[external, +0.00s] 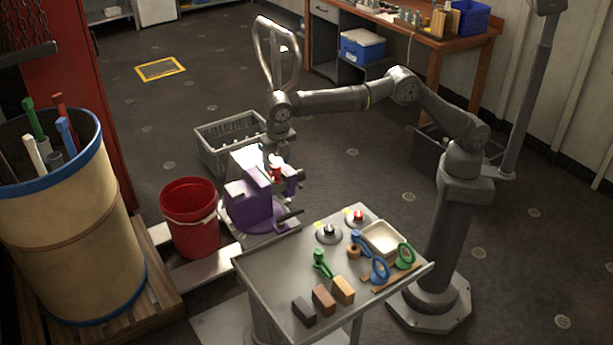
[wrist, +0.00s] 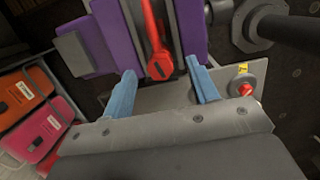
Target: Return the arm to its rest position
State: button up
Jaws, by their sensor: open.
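My gripper (external: 274,158) hangs at the end of my arm, just above a purple vise-like fixture (external: 248,207) in the external view. In the wrist view its two blue fingers (wrist: 163,78) are spread apart with nothing held between them. The purple fixture (wrist: 192,25) fills the top of that view. A red-handled piece (wrist: 158,55) lies between its purple jaws, ahead of the fingers' gap and apart from both fingers. A bit of red (external: 275,171) also shows under the gripper in the external view. My arm is stretched out to the left from its pedestal.
A grey table (external: 283,268) at front carries clamps, several blocks, two push-buttons and a cream tray (external: 382,238). A red bucket (external: 190,222), grey crate (external: 215,150) and large barrel (external: 70,225) stand to the left. Orange (wrist: 22,95) and pink (wrist: 45,132) cases show in the wrist view.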

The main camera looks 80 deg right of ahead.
notch_tip(320, 180, down, 3)
jog(key=shift+w+d+r, duration=0.1)
jog(key=shift+w+d, duration=0.05)
jog(key=shift+r, duration=0.25)
jog(key=shift+r, duration=0.1)
